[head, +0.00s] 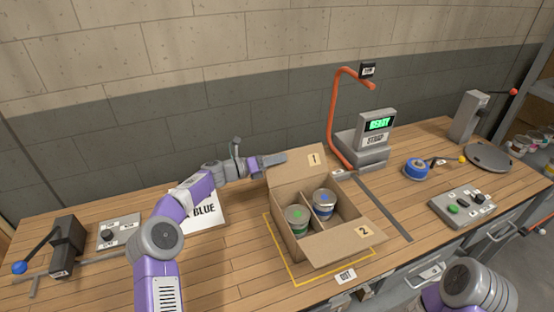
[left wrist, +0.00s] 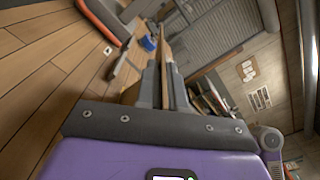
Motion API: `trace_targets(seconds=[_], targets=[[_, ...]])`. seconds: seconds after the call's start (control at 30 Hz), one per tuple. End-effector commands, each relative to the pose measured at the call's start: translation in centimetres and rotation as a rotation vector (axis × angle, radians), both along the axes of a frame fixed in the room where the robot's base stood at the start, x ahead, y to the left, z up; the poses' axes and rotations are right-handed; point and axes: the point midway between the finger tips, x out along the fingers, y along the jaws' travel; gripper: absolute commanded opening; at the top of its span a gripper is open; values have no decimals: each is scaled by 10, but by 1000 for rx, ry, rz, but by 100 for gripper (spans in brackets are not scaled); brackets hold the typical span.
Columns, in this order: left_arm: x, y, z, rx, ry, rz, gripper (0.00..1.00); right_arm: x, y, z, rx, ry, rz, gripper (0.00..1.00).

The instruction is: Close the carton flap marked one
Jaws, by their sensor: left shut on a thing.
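The open cardboard carton (head: 288,238) stands on the workbench with two cans inside, one with a green mark and one with a blue mark. Flap one (head: 313,160) stands raised at the carton's back edge. Flap two (head: 345,238) is folded outward at the front right. My left gripper (head: 281,158) is at the upper left edge of flap one. In the left wrist view its fingers (left wrist: 163,85) are shut on the thin brown flap edge (left wrist: 166,52). My right gripper is out of view; only part of my right arm shows.
A strap machine (head: 362,150) with an orange post stands behind the carton to the right. Blue tape (head: 417,168) and a button box (head: 463,206) lie farther right. A white sign (head: 205,212) lies left of the carton, partly behind my left arm.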

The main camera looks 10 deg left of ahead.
Motion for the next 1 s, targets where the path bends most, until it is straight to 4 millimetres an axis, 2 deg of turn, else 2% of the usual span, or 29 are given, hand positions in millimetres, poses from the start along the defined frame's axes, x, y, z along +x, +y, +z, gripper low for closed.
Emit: trace_targets(seconds=[0.77,1.0], targets=[[0,0,0,2,-2,0,0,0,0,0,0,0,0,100],[-4,-3,4,39,-56,-1,0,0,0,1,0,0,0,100]])
